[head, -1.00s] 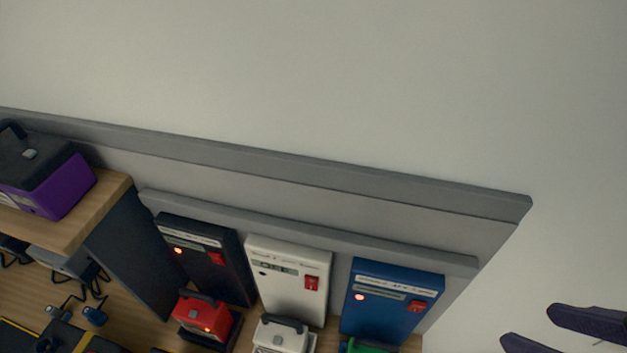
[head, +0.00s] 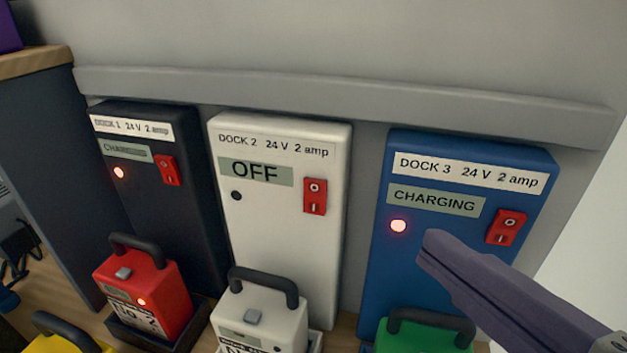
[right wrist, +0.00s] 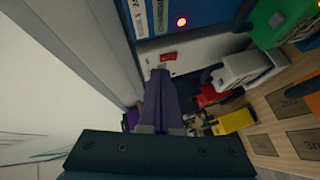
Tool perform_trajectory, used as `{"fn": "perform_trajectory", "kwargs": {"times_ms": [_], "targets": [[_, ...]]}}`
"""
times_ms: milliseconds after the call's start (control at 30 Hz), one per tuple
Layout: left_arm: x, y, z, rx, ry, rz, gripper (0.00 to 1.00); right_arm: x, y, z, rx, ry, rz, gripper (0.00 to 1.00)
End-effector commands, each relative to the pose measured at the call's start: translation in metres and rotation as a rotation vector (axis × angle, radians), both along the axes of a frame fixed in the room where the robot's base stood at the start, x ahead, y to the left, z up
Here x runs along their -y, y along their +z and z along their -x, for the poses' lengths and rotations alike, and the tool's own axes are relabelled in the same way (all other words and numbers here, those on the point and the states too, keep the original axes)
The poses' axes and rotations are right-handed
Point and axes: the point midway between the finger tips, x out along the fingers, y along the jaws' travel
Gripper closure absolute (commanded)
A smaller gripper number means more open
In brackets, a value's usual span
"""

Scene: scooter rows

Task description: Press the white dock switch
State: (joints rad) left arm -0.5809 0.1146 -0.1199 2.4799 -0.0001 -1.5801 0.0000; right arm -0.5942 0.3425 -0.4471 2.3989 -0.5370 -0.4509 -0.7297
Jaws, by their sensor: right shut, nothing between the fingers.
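The white dock (head: 279,125), labelled DOCK 2, stands upright between the black and blue docks. Its display reads OFF and its small lamp is dark. Its red rocker switch (head: 315,196) is on the right side of its face; it also shows in the right wrist view (right wrist: 168,57). My right gripper (head: 431,246) is shut and empty, in front of the blue dock's face in the head view, right of and below the white dock's switch. In the right wrist view its fingertips (right wrist: 160,74) appear just below that switch, with no visible contact. My left gripper is not in view.
The blue dock (head: 375,280) and black dock (head: 195,225) read CHARGING with lit lamps; each has a red switch. Red (head: 150,290), white (head: 262,318) and green (head: 425,338) batteries with handles stand before the docks. A grey ledge (head: 330,105) runs above.

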Motion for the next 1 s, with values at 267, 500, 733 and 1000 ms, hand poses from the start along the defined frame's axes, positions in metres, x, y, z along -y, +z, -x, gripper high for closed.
{"fn": "perform_trajectory", "kwargs": {"times_ms": [267, 500, 733, 1000], "targets": [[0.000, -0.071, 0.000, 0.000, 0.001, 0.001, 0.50, -0.029, -0.050, 0.012, 0.173, 0.153, 0.104, 1.00], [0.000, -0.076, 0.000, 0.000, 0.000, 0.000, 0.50, -0.036, -0.050, 0.016, 0.216, 0.185, 0.128, 1.00], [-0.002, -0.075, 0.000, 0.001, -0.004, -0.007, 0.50, -0.036, -0.049, 0.016, 0.214, 0.184, 0.126, 1.00], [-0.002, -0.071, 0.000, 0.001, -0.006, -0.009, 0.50, -0.043, -0.049, 0.001, 0.217, 0.183, 0.123, 1.00]]}}
